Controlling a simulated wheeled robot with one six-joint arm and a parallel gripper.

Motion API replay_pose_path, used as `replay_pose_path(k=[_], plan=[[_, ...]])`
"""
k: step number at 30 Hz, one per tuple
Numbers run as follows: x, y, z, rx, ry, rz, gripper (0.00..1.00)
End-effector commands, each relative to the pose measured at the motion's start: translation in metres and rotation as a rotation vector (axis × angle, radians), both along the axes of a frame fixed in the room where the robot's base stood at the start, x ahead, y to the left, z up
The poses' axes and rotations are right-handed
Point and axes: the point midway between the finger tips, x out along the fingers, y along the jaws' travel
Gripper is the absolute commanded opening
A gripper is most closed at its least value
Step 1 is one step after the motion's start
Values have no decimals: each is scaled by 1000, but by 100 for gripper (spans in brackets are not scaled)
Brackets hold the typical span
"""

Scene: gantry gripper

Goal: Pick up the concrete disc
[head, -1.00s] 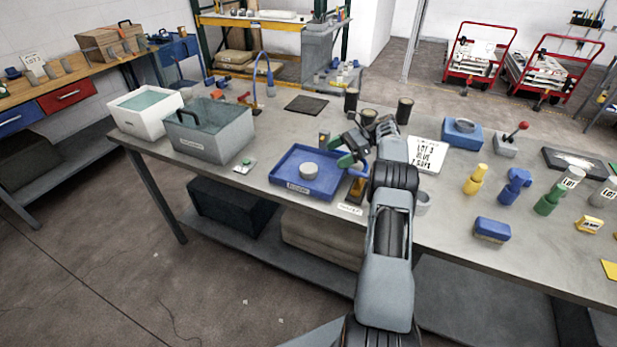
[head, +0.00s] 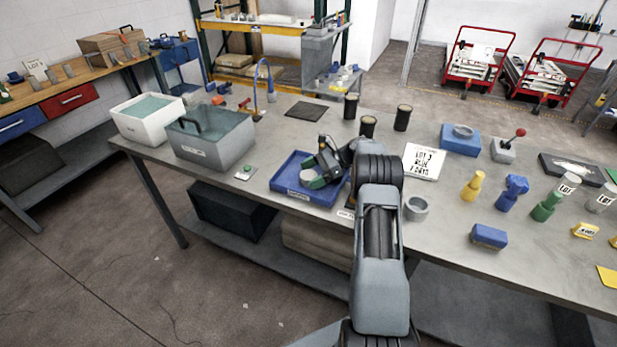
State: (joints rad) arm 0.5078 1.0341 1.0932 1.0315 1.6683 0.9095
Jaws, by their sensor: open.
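The concrete disc (head: 307,175) is a short grey cylinder in the shallow blue tray (head: 289,187) near the table's front edge. It is partly covered by my gripper. My gripper (head: 313,173), black with green on its fingers, is open and low over the tray. One green fingertip shows at the near side of the disc and the other finger lies toward its far side. I cannot tell whether the fingers touch the disc.
A grey water tub (head: 212,145) and a white tub (head: 148,118) stand to the left. A grey ring-like piece (head: 416,208) is right of my arm. Bare table lies behind the tray.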

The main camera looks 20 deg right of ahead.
Motion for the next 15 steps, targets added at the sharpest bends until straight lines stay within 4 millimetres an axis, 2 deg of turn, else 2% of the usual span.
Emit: replay_pose_path(k=[7, 15], plan=[[0, 1, 0, 0, -1, -1, 93], [0, 1, 0, 0, -1, 0, 68]])
